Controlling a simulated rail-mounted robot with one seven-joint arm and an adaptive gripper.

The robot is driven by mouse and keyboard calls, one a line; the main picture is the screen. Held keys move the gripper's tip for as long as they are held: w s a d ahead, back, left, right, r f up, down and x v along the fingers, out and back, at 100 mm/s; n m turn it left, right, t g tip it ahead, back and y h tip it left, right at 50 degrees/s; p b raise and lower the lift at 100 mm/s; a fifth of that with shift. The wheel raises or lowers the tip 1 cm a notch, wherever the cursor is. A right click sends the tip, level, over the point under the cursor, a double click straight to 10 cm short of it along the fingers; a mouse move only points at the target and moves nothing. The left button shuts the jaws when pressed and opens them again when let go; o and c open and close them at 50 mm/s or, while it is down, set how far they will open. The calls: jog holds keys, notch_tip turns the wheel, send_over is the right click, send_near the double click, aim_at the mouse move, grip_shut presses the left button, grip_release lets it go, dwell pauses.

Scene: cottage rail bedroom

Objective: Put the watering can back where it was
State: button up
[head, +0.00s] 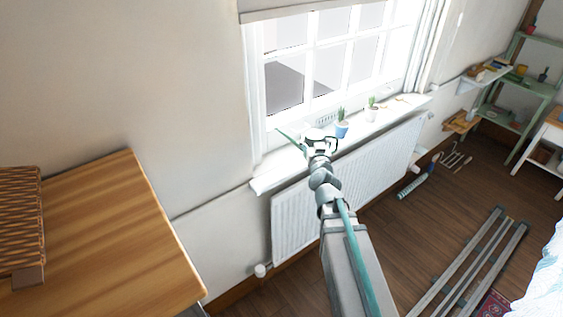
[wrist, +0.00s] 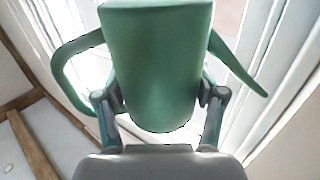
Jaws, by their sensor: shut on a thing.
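The green watering can (wrist: 155,65) fills the middle of the wrist view, with its handle at the left and its spout at the right. My gripper (wrist: 160,98) is shut on the can's body, one finger on each side. In the head view my gripper (head: 318,146) is at the window, over the left part of the white windowsill (head: 270,182). There only the can's thin green spout (head: 289,138) shows clearly; the rest is hidden behind my gripper. I cannot tell whether the can touches the sill.
A blue pot (head: 342,130) with a cactus stands on the sill just right of my gripper. A white pot (head: 371,114) with a plant stands farther right. A radiator (head: 300,220) hangs below the sill. A wooden table (head: 110,235) is at the left.

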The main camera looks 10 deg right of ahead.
jog(key=shift+w+a+f+b, duration=0.5)
jog(key=shift+w+f, duration=1.65)
jog(key=shift+w, duration=0.1)
jog(key=shift+w+a+f+b, duration=0.55)
jog(key=shift+w+f, duration=1.6)
jog(key=shift+w, duration=0.1)
jog(key=shift+w+a+f+b, duration=0.5)
jog(key=shift+w+f, duration=1.65)
jog(key=shift+w, duration=0.1)
jog(key=shift+f, duration=0.1)
jog(key=o, duration=1.5)
jog(key=shift+f, duration=0.1)
